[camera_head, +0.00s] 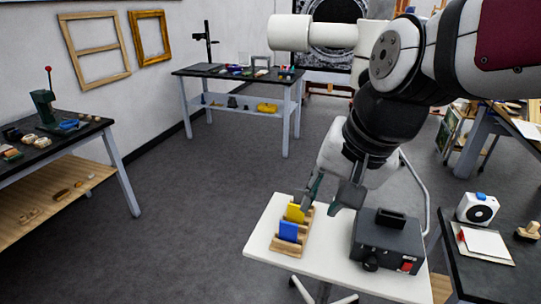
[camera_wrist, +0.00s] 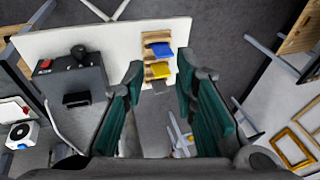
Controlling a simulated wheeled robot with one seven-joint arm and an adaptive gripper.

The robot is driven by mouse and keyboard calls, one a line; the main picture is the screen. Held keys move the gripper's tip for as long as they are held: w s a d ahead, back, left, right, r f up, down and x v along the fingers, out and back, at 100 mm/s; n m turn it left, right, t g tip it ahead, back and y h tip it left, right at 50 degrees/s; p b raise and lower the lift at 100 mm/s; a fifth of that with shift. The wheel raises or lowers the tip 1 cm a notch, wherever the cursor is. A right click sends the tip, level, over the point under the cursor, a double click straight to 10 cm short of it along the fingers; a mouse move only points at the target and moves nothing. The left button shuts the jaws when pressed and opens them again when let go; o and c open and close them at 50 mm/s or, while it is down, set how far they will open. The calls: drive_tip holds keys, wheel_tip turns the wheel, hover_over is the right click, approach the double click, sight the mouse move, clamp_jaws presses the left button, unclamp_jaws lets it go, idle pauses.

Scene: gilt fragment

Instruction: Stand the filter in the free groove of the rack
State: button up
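The wooden rack (camera_head: 283,246) stands on a small white table. It holds a blue filter (camera_head: 289,231) towards the front and a yellow filter (camera_head: 295,212) behind it. In the wrist view the rack (camera_wrist: 150,37) lies beyond my fingertips, with the blue filter (camera_wrist: 160,49) farther away and the yellow filter (camera_wrist: 160,70) nearer. A small grey patch shows just below the yellow one; I cannot tell what it is. My gripper (camera_head: 333,192) is above the table, near the rack's back end. Its teal fingers (camera_wrist: 158,80) are wide apart, and I see nothing held between them.
A black box (camera_head: 388,242) with a red switch stands on the white table (camera_head: 265,227), right of the rack. A dark bench (camera_head: 490,270) is at right with a white device (camera_head: 478,208). Other benches stand left and back. The floor between is clear.

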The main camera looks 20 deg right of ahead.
drive_tip(key=s+n, duration=0.1)
drive_tip(key=n, duration=0.1)
drive_tip(key=s+r+n, duration=0.1)
drive_tip(key=s+n, duration=0.1)
drive_tip(key=s+r+n+t+h, duration=0.1)
drive_tip(key=s+n, duration=0.1)
drive_tip(key=n, duration=0.1)
drive_tip(key=shift+s+d, duration=0.25)
drive_tip(key=shift+d, duration=0.1)
idle(1.8)
